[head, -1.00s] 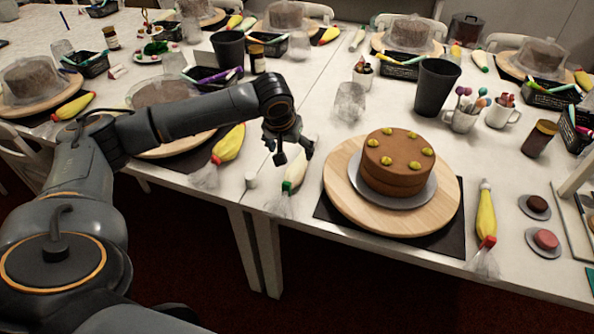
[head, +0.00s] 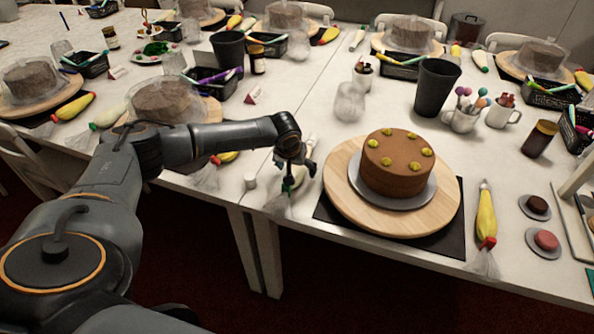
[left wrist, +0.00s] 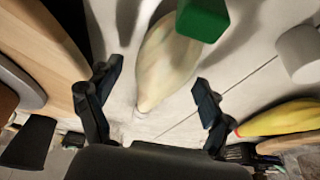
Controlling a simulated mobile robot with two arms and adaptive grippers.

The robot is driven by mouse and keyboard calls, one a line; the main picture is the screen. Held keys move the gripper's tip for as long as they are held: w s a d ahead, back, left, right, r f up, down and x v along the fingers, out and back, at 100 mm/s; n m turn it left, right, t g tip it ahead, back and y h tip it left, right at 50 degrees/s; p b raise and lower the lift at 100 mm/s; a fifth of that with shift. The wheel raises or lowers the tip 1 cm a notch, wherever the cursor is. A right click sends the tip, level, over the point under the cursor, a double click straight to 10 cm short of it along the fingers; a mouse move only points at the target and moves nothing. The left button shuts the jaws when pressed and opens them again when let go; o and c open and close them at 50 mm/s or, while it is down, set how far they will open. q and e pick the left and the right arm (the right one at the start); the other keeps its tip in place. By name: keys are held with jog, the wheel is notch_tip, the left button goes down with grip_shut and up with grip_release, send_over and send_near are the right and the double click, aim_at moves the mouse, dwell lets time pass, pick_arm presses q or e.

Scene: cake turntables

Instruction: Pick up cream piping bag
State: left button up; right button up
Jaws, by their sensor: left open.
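The cream piping bag, off-white with a green collar, lies on the white table left of the cake, largely hidden by my left gripper (head: 295,172) in the head view. In the left wrist view the cream piping bag (left wrist: 168,62) lies between the spread fingers of my left gripper (left wrist: 158,84), with its green collar (left wrist: 203,18) at the top. The fingers are open, one on each side of the bag, and are not closed on it. My right gripper is not in view.
A brown cake (head: 396,160) stands on a wooden turntable (head: 345,200) just right of the gripper. A yellow piping bag (head: 486,213) lies farther right. A small white cylinder (head: 250,181) stands left of the gripper. A clear glass (head: 349,103) and black cup (head: 436,88) stand behind.

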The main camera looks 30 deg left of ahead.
pick_arm(q)
jog(key=c, duration=0.8)
jog(key=shift+r, duration=0.15)
jog(key=shift+r, duration=0.2)
notch_tip(320, 180, up, 3)
jog(key=shift+w+f, duration=0.1)
jog(key=shift+f, duration=0.1)
jog(key=s+r, duration=0.4)
jog(key=r, duration=0.1)
jog(key=shift+s+d+r, duration=0.25)
jog(key=shift+s, duration=0.15)
jog(key=s+d+r, duration=0.1)
jog(key=s+r, duration=0.3)
jog(key=s, duration=0.5)
jog(key=shift+s+r+b, duration=0.15)
jog(key=shift+b, duration=0.3)
